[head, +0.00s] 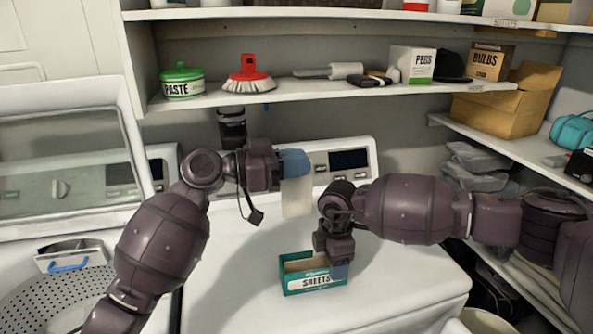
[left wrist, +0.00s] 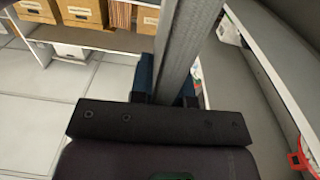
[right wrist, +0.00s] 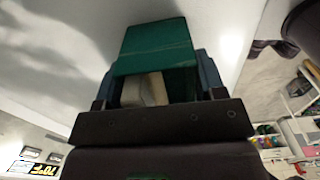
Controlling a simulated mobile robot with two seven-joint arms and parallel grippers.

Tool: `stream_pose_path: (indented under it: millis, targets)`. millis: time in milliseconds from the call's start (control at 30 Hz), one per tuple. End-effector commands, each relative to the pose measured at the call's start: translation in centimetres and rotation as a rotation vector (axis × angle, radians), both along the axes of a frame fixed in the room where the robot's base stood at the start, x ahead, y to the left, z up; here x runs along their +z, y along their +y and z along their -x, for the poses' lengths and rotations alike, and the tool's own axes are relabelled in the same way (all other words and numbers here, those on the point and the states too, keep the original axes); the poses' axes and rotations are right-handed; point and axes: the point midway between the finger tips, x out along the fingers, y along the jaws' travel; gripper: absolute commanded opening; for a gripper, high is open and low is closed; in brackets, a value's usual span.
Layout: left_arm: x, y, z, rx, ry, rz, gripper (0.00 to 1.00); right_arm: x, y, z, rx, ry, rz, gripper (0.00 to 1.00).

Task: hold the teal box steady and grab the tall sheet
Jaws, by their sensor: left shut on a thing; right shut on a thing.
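The teal box (head: 313,285), labelled SHEETS, stands upright and open on the white machine top. My right gripper (head: 338,268) is shut on its right end. In the right wrist view the teal box (right wrist: 155,45) sits between the blue fingers (right wrist: 157,85), with pale sheets (right wrist: 145,90) inside. My left gripper (head: 295,163) is shut on a pale tall sheet (head: 297,198), which hangs above and behind the box, apart from it. In the left wrist view the sheet (left wrist: 185,50) runs as a long grey strip between the fingers (left wrist: 167,85).
A shelf (head: 330,92) above holds a green paste tin (head: 182,82), a red brush (head: 248,75) and a pegs box (head: 412,64). The machine's control panel (head: 345,160) rises behind my grippers. The white top (head: 230,270) left of the box is clear.

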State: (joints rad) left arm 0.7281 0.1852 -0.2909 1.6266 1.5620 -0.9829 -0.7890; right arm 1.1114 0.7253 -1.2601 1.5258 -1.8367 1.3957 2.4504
Motion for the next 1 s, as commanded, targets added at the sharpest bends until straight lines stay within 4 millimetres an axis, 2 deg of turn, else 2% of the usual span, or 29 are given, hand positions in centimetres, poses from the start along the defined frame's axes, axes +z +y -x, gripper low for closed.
stream_pose_path:
  millis: [167, 200, 367, 733, 867, 1000]
  targets:
    - [0.0, 0.0, 0.0, 0.0, 0.0, 0.0, 0.0, 0.0, 0.0, 0.0, 0.0, 0.0, 0.0, 0.39]
    - [0.0, 0.0, 0.0, 0.0, 0.0, 0.0, 0.0, 0.0, 0.0, 0.0, 0.0, 0.0, 0.0, 0.7]
    - [0.0, 0.0, 0.0, 0.0, 0.0, 0.0, 0.0, 0.0, 0.0, 0.0, 0.0, 0.0, 0.0, 0.93]
    - [-0.1, 0.0, 0.0, 0.0, 0.0, 0.0, 0.0, 0.5, 0.0, 0.0, 0.0, -0.002, -0.001, 0.93]
    - [-0.1, 0.0, 0.0, 0.0, 0.0, 0.0, 0.0, 2.1, 0.0, -0.1, 0.0, -0.003, 0.0, 0.93]
    - [0.0, 0.0, 0.0, 0.0, 0.0, 0.0, 0.0, 4.7, 0.0, -0.1, 0.001, -0.004, -0.001, 0.93]
